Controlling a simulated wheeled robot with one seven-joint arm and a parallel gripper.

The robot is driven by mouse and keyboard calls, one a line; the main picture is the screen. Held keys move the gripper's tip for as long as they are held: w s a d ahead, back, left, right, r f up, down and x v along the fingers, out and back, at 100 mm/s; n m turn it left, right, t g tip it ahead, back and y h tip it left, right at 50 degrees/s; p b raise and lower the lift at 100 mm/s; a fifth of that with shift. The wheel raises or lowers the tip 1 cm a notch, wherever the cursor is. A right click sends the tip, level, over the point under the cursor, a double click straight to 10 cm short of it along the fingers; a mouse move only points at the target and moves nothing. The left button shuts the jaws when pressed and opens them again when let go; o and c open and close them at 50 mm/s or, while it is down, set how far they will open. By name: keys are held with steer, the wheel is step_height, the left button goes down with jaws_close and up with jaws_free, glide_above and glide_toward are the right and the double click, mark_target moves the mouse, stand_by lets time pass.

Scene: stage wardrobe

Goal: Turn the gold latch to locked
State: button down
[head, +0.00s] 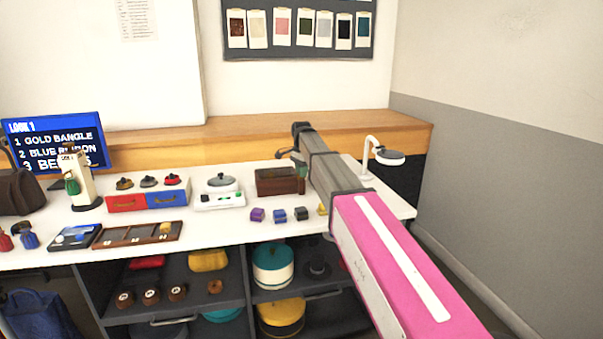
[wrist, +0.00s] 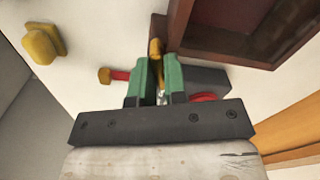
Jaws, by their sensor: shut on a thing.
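The gold latch (wrist: 155,48) shows in the wrist view as a small upright gold piece at the corner of the dark brown wooden box (wrist: 187,20). My gripper (wrist: 158,68) has green fingers, shut on the latch, with its gold tip sticking out past them. The fingers hide the latch's lower part, and I cannot tell whether it stands at locked. In the head view, the box (head: 262,188) sits at the back right of the white table. My gripper (head: 300,166) is at its right side, and the latch cannot be made out there.
In the wrist view, a yellow piece (wrist: 42,43) stands left, and a red piece with an orange end (wrist: 117,75) is close beside the fingers. Small purple, blue and black blocks (head: 279,215) lie before the box. A white lamp (head: 388,156) stands right.

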steer(key=shift+r+m, duration=0.1)
steer(key=shift+m, duration=1.9)
steer(key=shift+w, duration=0.1)
steer(key=c, duration=1.2)
jaws_free()
steer(key=shift+o, duration=0.2)
step_height(320, 180, up, 11)
